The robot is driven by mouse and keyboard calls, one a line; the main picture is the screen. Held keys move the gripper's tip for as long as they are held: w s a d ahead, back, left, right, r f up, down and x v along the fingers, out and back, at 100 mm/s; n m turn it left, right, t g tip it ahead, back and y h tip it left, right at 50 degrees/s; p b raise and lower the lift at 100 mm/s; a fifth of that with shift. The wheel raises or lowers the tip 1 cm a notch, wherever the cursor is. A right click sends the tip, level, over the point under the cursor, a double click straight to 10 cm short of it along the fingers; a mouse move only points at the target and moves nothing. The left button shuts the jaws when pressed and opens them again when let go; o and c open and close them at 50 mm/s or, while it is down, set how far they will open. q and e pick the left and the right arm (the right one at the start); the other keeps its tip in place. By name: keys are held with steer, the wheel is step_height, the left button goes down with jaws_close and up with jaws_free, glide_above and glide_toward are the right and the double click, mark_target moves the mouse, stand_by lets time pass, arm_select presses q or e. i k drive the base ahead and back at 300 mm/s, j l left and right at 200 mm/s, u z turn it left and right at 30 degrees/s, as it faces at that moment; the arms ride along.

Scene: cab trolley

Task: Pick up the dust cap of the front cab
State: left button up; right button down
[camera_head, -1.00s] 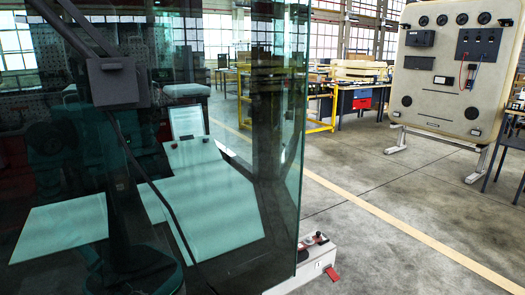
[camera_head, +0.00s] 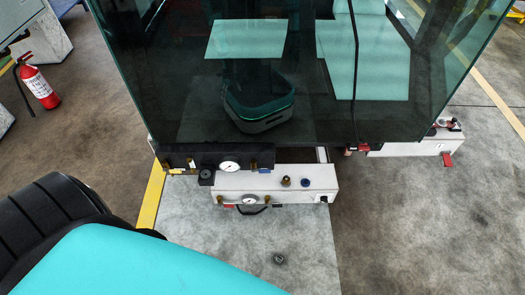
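The cab (camera_head: 300,110) fills the upper middle, with dark tinted glass and pale panels inside. Below its front edge is a white box (camera_head: 265,180) with gauges and fittings. On its top are a brass-coloured fitting (camera_head: 286,181) and a dark blue round cap (camera_head: 305,183). A small dark round piece (camera_head: 279,258) lies on the floor in front of the box. I cannot tell which of these is the dust cap. Neither of my grippers is in view.
A second white box (camera_head: 410,148) with a red tab sticks out at the right. A red fire extinguisher (camera_head: 38,85) stands at the left. A teal surface and black tyre-like shape cover the bottom left. The floor at the lower right is clear.

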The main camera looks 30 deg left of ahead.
mark_target(279, 258)
steer(key=k+j, duration=0.35)
steer(key=k, duration=0.2)
steer(key=k+j, duration=0.35)
steer(key=k, duration=0.25)
